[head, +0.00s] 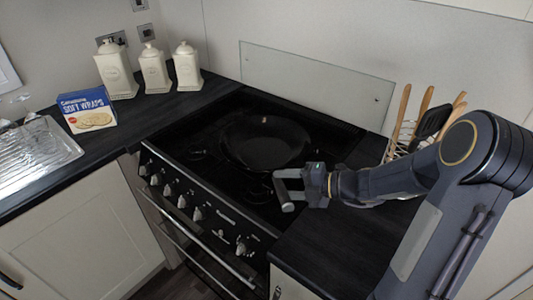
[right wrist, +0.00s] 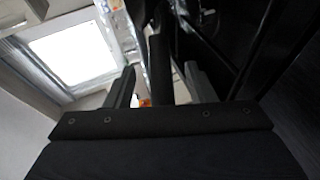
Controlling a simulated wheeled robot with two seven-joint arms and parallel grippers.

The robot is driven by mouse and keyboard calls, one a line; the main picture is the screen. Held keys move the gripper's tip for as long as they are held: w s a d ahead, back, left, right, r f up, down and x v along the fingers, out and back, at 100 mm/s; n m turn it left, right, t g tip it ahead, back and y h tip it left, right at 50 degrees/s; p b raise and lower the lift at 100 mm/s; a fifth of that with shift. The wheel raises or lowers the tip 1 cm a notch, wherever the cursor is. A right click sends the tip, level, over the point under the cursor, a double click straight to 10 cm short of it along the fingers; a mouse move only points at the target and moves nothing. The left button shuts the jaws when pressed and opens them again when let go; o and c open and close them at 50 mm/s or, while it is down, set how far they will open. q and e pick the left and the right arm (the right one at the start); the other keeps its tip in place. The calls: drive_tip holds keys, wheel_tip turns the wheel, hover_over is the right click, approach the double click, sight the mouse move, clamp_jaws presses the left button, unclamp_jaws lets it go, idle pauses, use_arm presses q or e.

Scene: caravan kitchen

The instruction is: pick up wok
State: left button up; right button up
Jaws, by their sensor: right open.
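The black wok (head: 265,146) sits on the dark stovetop, towards its back right. Its handle is hard to make out against the dark hob. My right gripper (head: 281,190) is open, just in front and to the right of the wok, above the stove's front right part. In the right wrist view, the two fingers (right wrist: 158,88) stand apart with a dark bar between them; I cannot tell whether it is the wok's handle. My left gripper is not in view.
The stove's front has several knobs (head: 196,213). A glass splashback (head: 315,83) stands behind it. A utensil holder (head: 397,147) stands right, close to my right arm. A blue biscuit box (head: 88,109) and white canisters (head: 154,70) stand left.

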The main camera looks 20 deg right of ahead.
drive_tip(key=x, duration=0.2)
drive_tip(key=shift+w+a+f, duration=0.15)
drive_tip(key=shift+a, duration=0.1)
clamp_jaws()
idle(1.1)
